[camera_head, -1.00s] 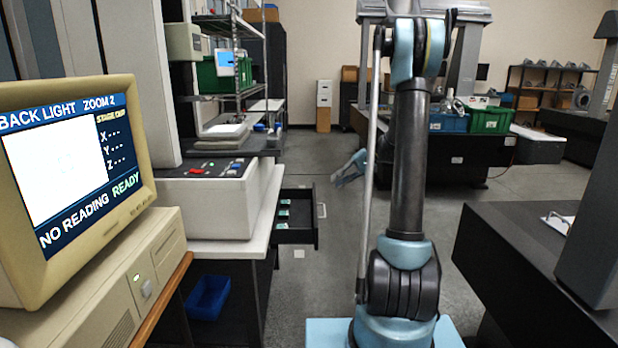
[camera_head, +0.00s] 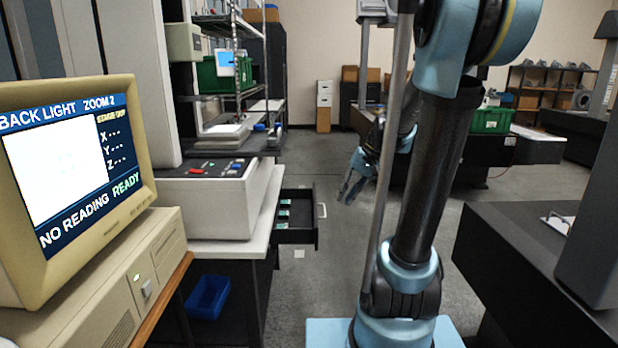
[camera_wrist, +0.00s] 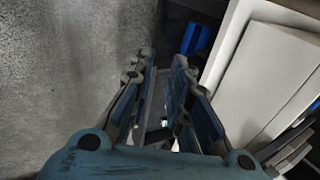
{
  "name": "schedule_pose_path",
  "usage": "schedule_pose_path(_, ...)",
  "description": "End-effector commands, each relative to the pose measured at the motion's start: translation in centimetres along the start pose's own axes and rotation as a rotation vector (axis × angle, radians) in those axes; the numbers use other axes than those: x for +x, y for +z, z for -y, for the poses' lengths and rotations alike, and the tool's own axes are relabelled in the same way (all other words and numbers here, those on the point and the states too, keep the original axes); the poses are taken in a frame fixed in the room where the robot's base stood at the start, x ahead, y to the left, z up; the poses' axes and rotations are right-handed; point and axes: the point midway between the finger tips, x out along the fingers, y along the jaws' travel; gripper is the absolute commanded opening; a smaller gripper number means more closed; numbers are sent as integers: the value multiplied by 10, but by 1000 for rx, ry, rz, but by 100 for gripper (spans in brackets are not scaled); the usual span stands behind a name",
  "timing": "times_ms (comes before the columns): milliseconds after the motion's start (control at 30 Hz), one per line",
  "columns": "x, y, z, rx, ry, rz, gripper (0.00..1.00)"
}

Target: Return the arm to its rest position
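My arm (camera_head: 433,180) stands in the middle right of the head view, its upper part bent toward me. My gripper (camera_head: 351,188) hangs over the open aisle floor, pointing down, right of the open drawer (camera_head: 296,236) and apart from it. In the wrist view my gripper (camera_wrist: 164,62) shows two blue-grey fingers with a gap between them. I see nothing held in the gap, though the area between the finger bases is dark and cluttered.
A monitor (camera_head: 75,170) and a bench (camera_head: 225,248) stand on the left. A dark table (camera_head: 510,245) is close on the right. A green bin (camera_head: 491,120) sits on a far table.

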Motion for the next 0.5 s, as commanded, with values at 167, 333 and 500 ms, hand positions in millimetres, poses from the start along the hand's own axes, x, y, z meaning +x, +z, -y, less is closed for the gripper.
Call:
schedule_pose_path(167,1,42,-12,-17,77,-19,17)
schedule_pose_path(333,4,77,-26,-35,152,-38,17)
schedule_pose_path(500,9,110,-44,-56,224,-59,17)
